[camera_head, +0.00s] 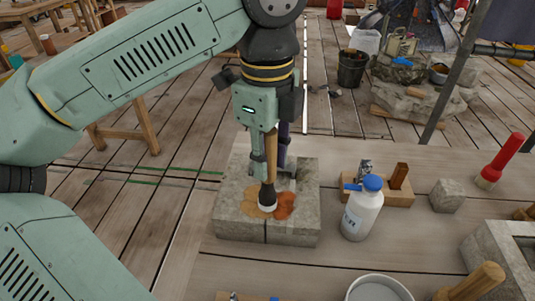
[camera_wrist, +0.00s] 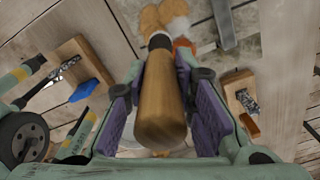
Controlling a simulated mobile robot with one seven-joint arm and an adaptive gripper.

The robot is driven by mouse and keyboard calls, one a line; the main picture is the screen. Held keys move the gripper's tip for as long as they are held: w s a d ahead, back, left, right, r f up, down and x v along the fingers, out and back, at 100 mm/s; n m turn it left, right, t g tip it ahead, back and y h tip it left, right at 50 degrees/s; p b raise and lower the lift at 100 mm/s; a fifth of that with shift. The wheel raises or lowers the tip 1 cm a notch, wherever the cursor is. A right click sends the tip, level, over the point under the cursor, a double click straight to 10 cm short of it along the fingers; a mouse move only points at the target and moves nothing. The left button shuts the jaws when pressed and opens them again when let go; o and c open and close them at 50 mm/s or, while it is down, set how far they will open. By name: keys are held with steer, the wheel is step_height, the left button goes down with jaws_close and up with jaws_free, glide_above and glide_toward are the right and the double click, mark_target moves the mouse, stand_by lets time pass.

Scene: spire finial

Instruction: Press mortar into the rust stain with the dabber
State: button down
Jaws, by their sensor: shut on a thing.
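My gripper (camera_head: 271,168) points down over the stone slab (camera_head: 235,229) and is shut on the wooden handle of the dabber (camera_head: 270,160). The dabber stands near upright, with a dark collar and a pale tip. In the head view its tip is at the slab's top, between a tan patch (camera_head: 254,204) and the orange rust stain (camera_head: 286,206). I cannot tell whether the tip touches.
A white bottle with a blue cap (camera_head: 362,212) stands right of the slab. Behind it is a wooden holder (camera_head: 399,197) with tools. A stone cube (camera_head: 447,196) and a red-handled brush (camera_head: 502,160) lie farther right. A round pot (camera_head: 379,288) is at the front.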

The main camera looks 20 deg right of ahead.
steer(key=shift+f+b, duration=0.7)
steer(key=shift+f, duration=0.05)
stand_by(0.3)
steer(key=shift+s+d+f, duration=0.1)
steer(key=shift+s+d, duration=0.25)
steer(key=shift+d, duration=0.35)
steer(key=shift+s+d+f, duration=0.1)
steer(key=shift+s+d, duration=0.2)
steer(key=shift+d, duration=0.4)
stand_by(0.4)
steer(key=shift+w+d+r, duration=0.1)
steer(key=shift+w+d, duration=0.1)
steer(key=shift+w, duration=0.05)
steer(key=shift+w+d, duration=0.2)
steer(key=shift+w, duration=0.1)
steer(key=shift+w+r, duration=0.1)
steer(key=shift+w, duration=0.1)
steer(key=shift+w+a+r, duration=0.1)
steer(key=shift+w+a, duration=0.25)
steer(key=shift+a, duration=0.35)
steer(key=shift+w+a, duration=0.3)
steer(key=shift+a, duration=0.35)
steer(key=shift+w+d+b, duration=0.25)
steer(key=shift+w+b, duration=0.05)
steer(key=shift+w, duration=0.35)
